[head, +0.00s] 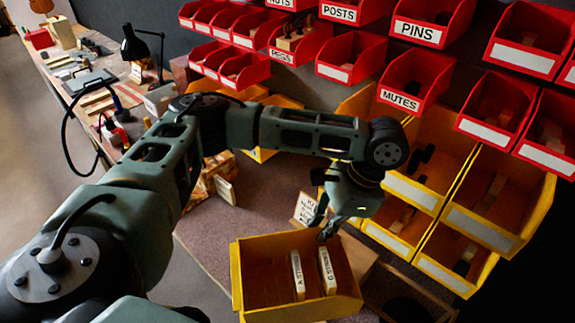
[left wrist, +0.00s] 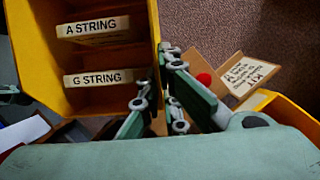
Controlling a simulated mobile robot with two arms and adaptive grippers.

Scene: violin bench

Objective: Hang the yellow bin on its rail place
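The yellow bin (head: 240,275) is at the lower middle of the head view, its open top facing up. Two labelled blocks lie in it; the left wrist view reads A STRING (left wrist: 95,28) and G STRING (left wrist: 100,78). My left gripper (head: 326,224) is at the bin's far right rim. In the left wrist view my gripper (left wrist: 158,75) has its fingers on either side of the bin's thin wall (left wrist: 154,30), seemingly closed on it. The fingers partly hide the wall. I cannot tell whether the bin touches the bench below. My right gripper is not in view.
Red bins (head: 415,80) hang in rows on the wall, some labelled PEGS, POSTS, PINS and MUTES. Yellow bins (head: 480,225) hang below them at right. A kit card (head: 306,207) stands behind the held bin. Bench surface (head: 215,230) is bare at left; a lamp (head: 135,45) stands farther left.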

